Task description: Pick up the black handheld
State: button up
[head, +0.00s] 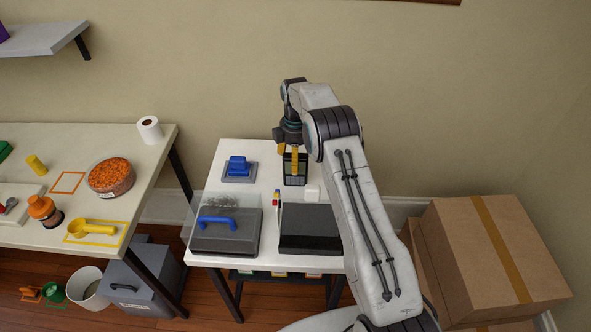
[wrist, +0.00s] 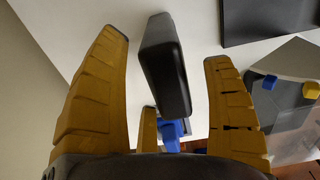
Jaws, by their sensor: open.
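The black handheld (head: 295,179) stands at the back of the small white table in the head view, its keyed face toward the camera. In the wrist view the handheld (wrist: 164,75) is a dark slab between my yellow fingers. My gripper (head: 293,160) is above and around its upper part, pointing down. In the wrist view my gripper (wrist: 167,50) is open, with a finger on each side and visible gaps to the handheld. The fingers hide part of its top in the head view.
On the white table (head: 231,153) are a blue object on a grey base (head: 238,171), a grey box with a blue handle (head: 225,233), a black box (head: 308,222) and a small white block (head: 312,192). Cardboard boxes (head: 480,255) stand right; a cluttered bench (head: 140,185) stands left.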

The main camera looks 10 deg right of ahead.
jog(key=c, duration=1.4)
jog(key=shift+o, duration=0.2)
notch_tip(320, 180, up, 10)
jog(key=shift+r+b, duration=0.1)
jog(key=shift+b, duration=0.3)
